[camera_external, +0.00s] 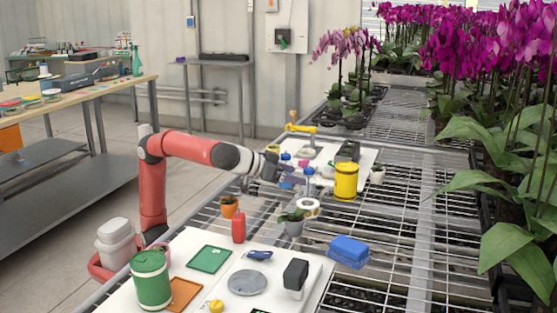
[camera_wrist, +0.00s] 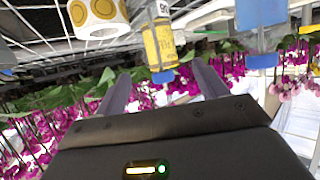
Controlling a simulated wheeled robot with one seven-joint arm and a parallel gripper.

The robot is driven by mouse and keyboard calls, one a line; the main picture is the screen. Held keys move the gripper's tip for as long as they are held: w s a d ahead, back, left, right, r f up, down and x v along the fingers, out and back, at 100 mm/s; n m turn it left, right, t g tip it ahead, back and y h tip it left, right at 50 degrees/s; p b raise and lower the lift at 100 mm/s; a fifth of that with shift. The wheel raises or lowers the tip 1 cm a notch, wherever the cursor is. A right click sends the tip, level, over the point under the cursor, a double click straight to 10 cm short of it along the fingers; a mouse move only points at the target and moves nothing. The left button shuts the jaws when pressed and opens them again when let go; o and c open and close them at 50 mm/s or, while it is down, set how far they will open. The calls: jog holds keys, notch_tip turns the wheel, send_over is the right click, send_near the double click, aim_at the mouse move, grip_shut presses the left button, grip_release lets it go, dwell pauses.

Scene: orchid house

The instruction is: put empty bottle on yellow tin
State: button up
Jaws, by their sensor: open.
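The yellow tin (camera_external: 346,184) stands upright on the rack at the edge of the white board. A small clear bottle with a blue cap (camera_external: 309,172), likely the empty bottle, stands left of the tin. My gripper (camera_external: 297,179) is beside this bottle, partly overlapping it. In the wrist view, which looks inverted, my gripper (camera_wrist: 162,80) is open. A blue cap (camera_wrist: 163,77) shows between its fingers, with the yellow tin (camera_wrist: 160,48) behind it. I cannot tell whether the fingers touch the bottle.
Another blue-capped bottle (camera_external: 285,158) stands behind my gripper. A tape roll (camera_external: 309,208), a potted plant (camera_external: 291,223) and an orange pot (camera_external: 230,207) stand nearer. A blue box (camera_external: 348,252) lies on the rack. A white pot (camera_external: 377,175) stands right of the tin.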

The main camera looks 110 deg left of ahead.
aim_at(313, 183)
jog(key=shift+f, duration=0.65)
jog(key=shift+w+a+f, duration=0.2)
jog(key=shift+w+a, duration=0.05)
jog(key=p+x, duration=0.1)
jog(key=x, duration=0.6)
jog(key=shift+d, duration=0.1)
jog(key=shift+c, duration=0.4)
jog(key=c, duration=1.1)
jog(key=shift+o, duration=0.2)
